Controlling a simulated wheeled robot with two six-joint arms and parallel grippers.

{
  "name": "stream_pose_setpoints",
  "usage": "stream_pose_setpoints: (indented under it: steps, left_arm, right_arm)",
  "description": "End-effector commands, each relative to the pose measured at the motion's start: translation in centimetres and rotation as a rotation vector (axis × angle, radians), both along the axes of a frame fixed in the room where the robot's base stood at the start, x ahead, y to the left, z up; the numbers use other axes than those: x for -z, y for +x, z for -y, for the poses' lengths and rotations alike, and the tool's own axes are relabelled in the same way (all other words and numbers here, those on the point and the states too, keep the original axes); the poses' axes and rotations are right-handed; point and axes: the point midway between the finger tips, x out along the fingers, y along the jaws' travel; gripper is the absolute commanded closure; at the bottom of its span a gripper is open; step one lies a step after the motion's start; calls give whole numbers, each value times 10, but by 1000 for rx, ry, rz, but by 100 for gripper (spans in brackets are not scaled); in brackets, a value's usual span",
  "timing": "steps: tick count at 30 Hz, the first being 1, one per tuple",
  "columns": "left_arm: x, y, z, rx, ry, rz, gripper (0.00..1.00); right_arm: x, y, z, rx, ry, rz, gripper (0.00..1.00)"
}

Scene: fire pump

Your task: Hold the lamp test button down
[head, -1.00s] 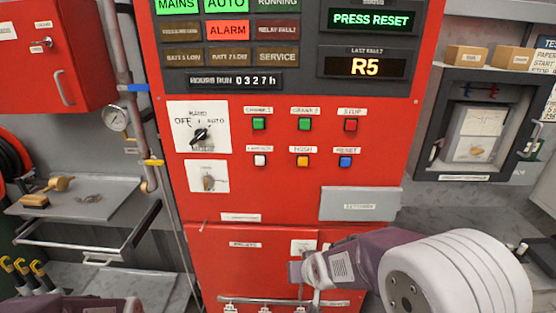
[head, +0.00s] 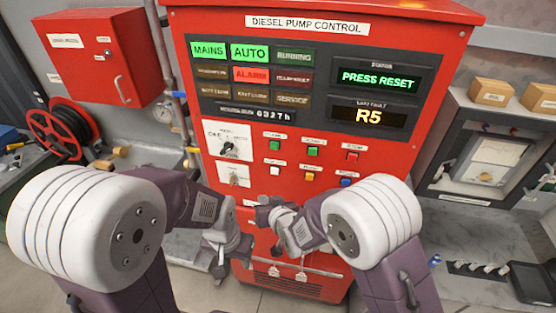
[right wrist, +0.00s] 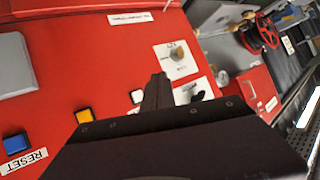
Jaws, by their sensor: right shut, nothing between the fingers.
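The lamp test button is the white square button (head: 275,171) at the left of the lower button row on the red control panel (head: 330,215). Its label is too small to read here. It also shows in the right wrist view (right wrist: 137,96), close beside the fingertips. My right gripper (head: 264,203) is shut and empty, just below the white button in the head view. Its fingers (right wrist: 158,88) show no clear contact with the button. My left gripper (head: 235,258) hangs lower, in front of the panel's lower part; its finger opening is unclear.
A yellow button (head: 309,177) and a blue reset button (head: 346,182) sit right of the white one. Green and red buttons are above. A selector knob (head: 229,148) and a key switch (head: 234,179) are to the left. The display (head: 378,79) reads PRESS RESET.

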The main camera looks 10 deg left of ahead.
Motion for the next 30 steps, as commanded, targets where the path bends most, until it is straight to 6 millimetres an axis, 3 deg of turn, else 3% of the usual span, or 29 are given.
stream_pose_setpoints:
  steps: [13, 24, 30]
  left_arm:
    - [-1, 0, 0, 0, 0, 0, 64]
    - [-12, 0, 0, 0, 0, 0, 64]
    - [-7, 0, 0, 0, 0, 0, 64]
  right_arm:
    - [0, 7, 0, 0, 0, 0, 100]
    - [-1, 59, 3, 2, 0, 0, 100]
    - [1, 80, 3, 0, 0, 0, 100]
